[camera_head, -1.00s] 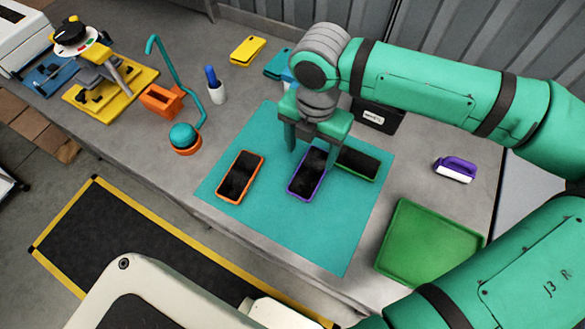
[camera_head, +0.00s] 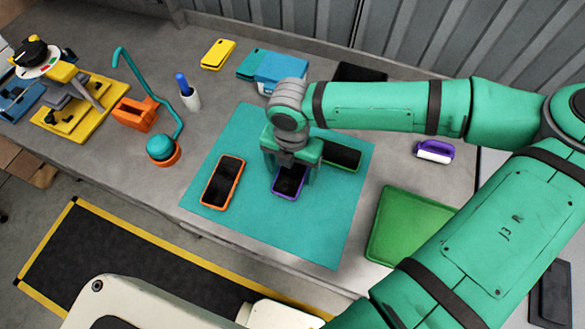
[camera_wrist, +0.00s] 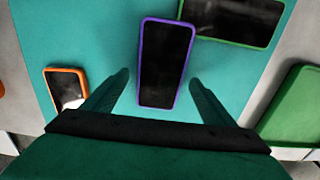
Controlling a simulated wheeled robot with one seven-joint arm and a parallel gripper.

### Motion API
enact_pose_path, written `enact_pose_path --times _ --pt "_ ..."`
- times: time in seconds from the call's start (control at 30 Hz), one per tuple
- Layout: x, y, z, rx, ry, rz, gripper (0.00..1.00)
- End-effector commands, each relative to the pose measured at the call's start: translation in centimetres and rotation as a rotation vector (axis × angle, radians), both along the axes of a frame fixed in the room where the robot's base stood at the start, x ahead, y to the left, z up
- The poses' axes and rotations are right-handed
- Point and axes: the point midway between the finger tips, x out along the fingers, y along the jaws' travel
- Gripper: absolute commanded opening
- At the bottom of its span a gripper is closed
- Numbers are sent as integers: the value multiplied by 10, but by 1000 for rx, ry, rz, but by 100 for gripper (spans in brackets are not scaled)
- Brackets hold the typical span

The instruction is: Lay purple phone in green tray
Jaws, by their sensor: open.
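The purple phone (camera_head: 288,184) lies flat on the teal mat (camera_head: 230,230), dark screen up, between an orange phone and a green phone. In the wrist view the purple phone (camera_wrist: 166,62) shows almost whole, its near end between my fingers. My gripper (camera_head: 289,180) is open and low over the phone, one finger on each side; in the wrist view its fingertips (camera_wrist: 160,78) stand apart from the phone's edges. The green tray (camera_head: 405,225) is empty, on the table to the right of the mat; part of it shows in the wrist view (camera_wrist: 298,112).
The orange phone (camera_head: 222,181) lies left of the purple one and the green phone (camera_head: 341,154) lies close on its right. A purple-handled brush (camera_head: 434,151) lies behind the tray. Blue boxes (camera_head: 282,70) and a yellow phone (camera_head: 218,54) are at the back.

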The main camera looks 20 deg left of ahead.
Motion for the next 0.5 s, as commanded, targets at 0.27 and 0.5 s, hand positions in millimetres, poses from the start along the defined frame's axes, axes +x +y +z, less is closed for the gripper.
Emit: enact_pose_path --times 0.27,0.5 --pt "0 0 -4 0 0 1 78" --pt "0 0 -3 0 0 1 28"
